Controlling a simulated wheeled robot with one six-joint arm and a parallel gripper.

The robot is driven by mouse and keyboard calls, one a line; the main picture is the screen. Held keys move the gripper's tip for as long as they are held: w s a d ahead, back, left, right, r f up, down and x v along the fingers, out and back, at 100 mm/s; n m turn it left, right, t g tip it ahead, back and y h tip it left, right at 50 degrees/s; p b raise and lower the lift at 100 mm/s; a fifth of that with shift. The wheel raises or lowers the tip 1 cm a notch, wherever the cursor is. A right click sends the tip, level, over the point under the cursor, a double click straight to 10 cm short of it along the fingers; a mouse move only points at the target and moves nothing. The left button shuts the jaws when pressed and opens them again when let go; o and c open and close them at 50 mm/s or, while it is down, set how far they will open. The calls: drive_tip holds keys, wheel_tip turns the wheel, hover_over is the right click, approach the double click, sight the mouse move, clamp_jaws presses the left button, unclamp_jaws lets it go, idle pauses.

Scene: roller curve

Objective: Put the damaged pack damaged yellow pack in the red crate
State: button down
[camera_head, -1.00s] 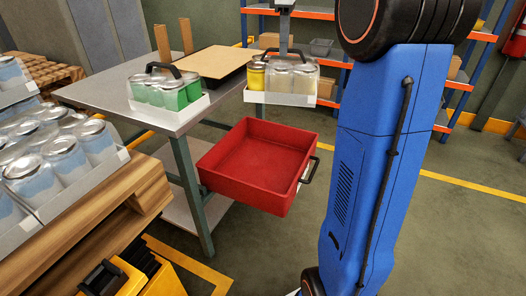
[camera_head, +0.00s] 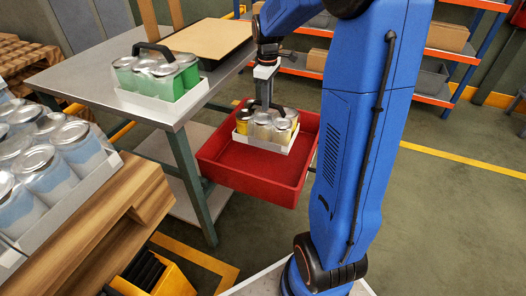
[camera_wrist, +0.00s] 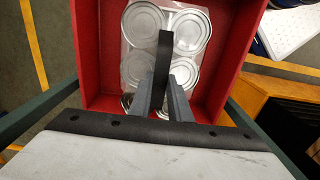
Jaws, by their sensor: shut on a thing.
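The yellow pack (camera_head: 265,130) is a white tray of several cans with a black handle; one can shows yellow and others look pale. It is in or just above the red crate (camera_head: 225,178), inside its outline in the head view; I cannot tell if it touches the floor. My gripper (camera_head: 266,101) is above the pack, shut on its handle. In the wrist view my gripper (camera_wrist: 163,105) is closed around the black handle (camera_wrist: 165,55), with silver can lids (camera_wrist: 142,20) below. The red walls of the crate (camera_wrist: 88,45) surround the pack there.
A green pack (camera_head: 158,76) stands on the grey table (camera_head: 75,75) beside a cardboard-topped board (camera_head: 205,40). Blue-white cans (camera_head: 45,165) fill trays on a wooden pallet (camera_head: 90,215) at left. Orange-edged shelves (camera_head: 430,95) stand behind.

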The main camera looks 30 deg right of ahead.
drive_tip(key=shift+f, duration=5.45)
drive_tip(key=c, duration=1.6)
unclamp_jaws()
drive_tip(key=shift+f, duration=0.1)
drive_tip(key=shift+c, duration=0.2)
